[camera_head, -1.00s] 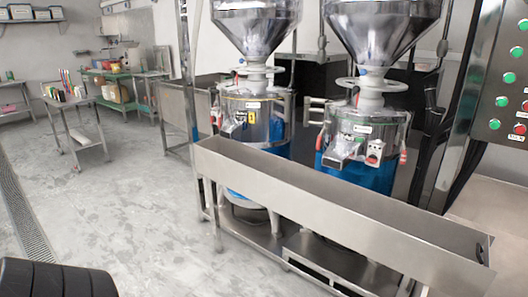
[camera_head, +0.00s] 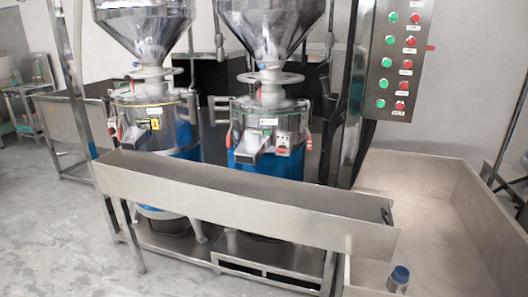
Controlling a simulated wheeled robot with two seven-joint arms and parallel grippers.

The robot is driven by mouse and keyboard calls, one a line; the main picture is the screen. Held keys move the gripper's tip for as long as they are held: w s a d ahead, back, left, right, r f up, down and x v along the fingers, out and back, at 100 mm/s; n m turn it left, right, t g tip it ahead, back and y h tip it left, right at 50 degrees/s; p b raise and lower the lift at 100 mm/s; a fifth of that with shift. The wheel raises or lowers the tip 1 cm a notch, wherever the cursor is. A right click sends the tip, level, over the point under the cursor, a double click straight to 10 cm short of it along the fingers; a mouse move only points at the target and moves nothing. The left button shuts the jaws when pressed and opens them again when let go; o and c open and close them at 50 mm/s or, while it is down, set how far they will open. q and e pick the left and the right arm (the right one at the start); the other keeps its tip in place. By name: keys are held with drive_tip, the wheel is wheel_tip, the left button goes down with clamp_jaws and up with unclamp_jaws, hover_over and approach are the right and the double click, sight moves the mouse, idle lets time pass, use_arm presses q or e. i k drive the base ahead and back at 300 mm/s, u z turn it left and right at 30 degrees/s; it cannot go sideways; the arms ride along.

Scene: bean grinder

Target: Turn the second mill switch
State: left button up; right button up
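Two mills with steel hoppers stand side by side behind a long steel trough. The right mill (camera_head: 270,120) has a small pale switch box with red on it (camera_head: 283,143) on its front, right of its spout. The left mill (camera_head: 155,112) has a similar small box (camera_head: 113,129) at its left side. A steel control panel (camera_head: 398,60) hangs at the upper right, with a column of green buttons and a column of red ones. Its labels are too small to read. Neither gripper shows in the view.
The long trough (camera_head: 240,205) runs across the front of both mills. A large steel bin (camera_head: 440,190) stands at the right, with a blue-capped container (camera_head: 398,278) at its near edge. Open grey floor (camera_head: 50,240) lies at the left.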

sight(282, 148)
drive_tip(key=u, duration=0.25)
drive_tip(key=k, duration=0.65)
drive_tip(key=u, duration=2.7)
drive_tip(key=i, duration=0.25)
drive_tip(key=z, duration=1.5)
drive_tip(key=i, duration=1.9)
drive_tip(key=z, duration=1.65)
drive_tip(key=i, duration=0.9)
drive_tip(key=z, duration=0.9)
